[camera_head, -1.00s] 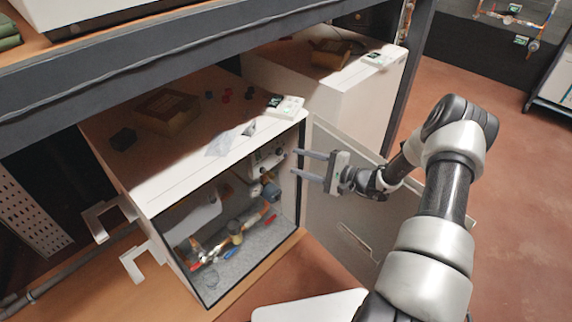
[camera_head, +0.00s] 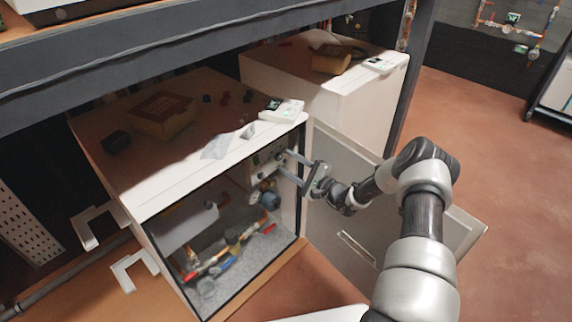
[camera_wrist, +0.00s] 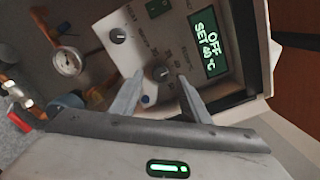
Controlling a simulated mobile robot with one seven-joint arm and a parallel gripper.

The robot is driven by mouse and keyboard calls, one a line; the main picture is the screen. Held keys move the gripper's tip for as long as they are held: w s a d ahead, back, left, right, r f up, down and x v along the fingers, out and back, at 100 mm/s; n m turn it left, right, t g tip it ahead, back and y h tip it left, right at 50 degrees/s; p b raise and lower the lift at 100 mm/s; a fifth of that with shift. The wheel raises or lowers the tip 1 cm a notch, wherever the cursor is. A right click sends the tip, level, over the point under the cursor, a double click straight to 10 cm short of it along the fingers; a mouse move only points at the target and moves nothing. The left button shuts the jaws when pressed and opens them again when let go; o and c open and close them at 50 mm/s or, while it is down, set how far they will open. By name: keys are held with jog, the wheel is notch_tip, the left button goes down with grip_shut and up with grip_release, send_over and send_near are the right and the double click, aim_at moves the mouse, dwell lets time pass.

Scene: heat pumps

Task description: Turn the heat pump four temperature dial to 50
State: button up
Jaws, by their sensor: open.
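The near heat pump is a white cabinet (camera_head: 190,230) with its front open and its door (camera_head: 355,205) swung out to the right. Its control panel (camera_wrist: 165,40) is inside at the upper right. The panel's display (camera_wrist: 208,42) reads "OFF SET 40 °C". A round dial (camera_wrist: 161,73) sits below and left of the display, and a second knob (camera_wrist: 118,36) is further up left. My gripper (camera_head: 281,166) reaches into the cabinet opening. In the wrist view its open fingers (camera_wrist: 160,92) stand either side of the lower dial; contact cannot be told.
Inside the cabinet are a gauge (camera_wrist: 67,61), copper pipes and valves (camera_head: 235,245). A box (camera_head: 162,114) and a white device (camera_head: 282,109) lie on top. A second white unit (camera_head: 335,105) stands behind. The open door is close to my arm.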

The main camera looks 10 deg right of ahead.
jog(key=shift+x, duration=0.8)
jog(key=c, duration=1.1)
jog(key=shift+o, duration=0.2)
